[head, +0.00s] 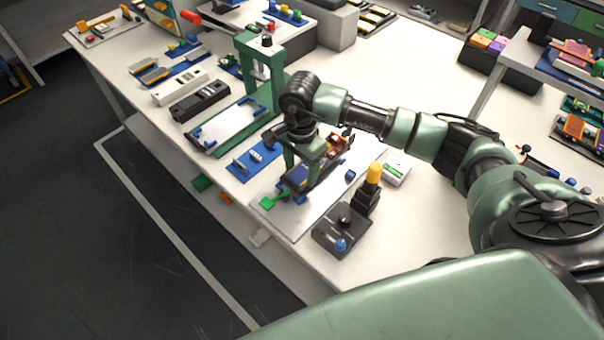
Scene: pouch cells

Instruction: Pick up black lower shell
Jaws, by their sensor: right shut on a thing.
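My right gripper (303,172) reaches down over the near part of the white bench, its two green fingers shut on a long dark shell (328,173). Red and yellowish parts show in or on the shell's far end. The fingers hide its middle, and I cannot tell whether it is clear of the blue piece beneath. A separate black casing (200,103) lies farther left on the bench, beside a white casing (180,88); no gripper touches it. My left gripper is not in view.
A green press frame (262,65) stands behind my right gripper, with a green-edged plate beside it. A blue fixture (252,160) lies left of the gripper. A black control box (342,230) and yellow-topped post (374,174) stand close on the right. The bench's back middle is clear.

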